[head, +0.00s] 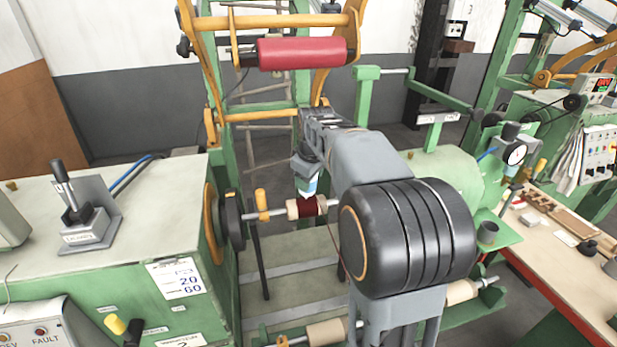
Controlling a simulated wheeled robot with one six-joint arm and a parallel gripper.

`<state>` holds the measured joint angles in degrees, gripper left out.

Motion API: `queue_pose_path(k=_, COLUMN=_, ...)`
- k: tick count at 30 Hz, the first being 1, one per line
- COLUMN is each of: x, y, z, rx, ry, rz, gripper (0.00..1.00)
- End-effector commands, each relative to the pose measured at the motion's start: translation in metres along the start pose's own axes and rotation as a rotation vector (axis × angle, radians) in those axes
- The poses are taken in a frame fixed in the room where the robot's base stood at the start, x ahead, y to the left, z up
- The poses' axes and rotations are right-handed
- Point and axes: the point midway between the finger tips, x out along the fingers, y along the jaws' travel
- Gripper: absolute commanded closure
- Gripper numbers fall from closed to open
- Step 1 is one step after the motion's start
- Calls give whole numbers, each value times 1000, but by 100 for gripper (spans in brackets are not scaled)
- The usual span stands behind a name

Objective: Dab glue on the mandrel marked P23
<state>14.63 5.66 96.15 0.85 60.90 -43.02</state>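A pale mandrel (293,209) with dark red winding around its middle sits on the green winding machine's horizontal shaft, in the middle of the head view. No P23 mark is legible on it. My gripper (306,173) is just above this mandrel, pointing down. It is shut on a small light-blue and white glue bottle (308,187), whose tip points down close to the winding. I cannot tell whether the tip touches. My arm hides the right part of the mandrel and shaft.
A red roll (303,53) hangs on the frame above. A lever box (90,222) stands on the green cabinet (150,215) at left. Other pale mandrels (326,332) lie low in front. A bench (555,235) with small items is at right.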

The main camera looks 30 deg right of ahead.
Motion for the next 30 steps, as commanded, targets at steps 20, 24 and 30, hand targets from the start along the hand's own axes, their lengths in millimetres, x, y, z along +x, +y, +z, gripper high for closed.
queue_pose_path(k=20, x=-27, y=5, z=-6, rx=0, ry=-1, rz=-1, gripper=76)
queue_pose_path(k=24, x=-39, y=8, z=-9, rx=0, ry=0, rz=0, gripper=76)
queue_pose_path(k=30, x=-49, y=10, z=-12, rx=0, ry=0, rz=0, gripper=76)
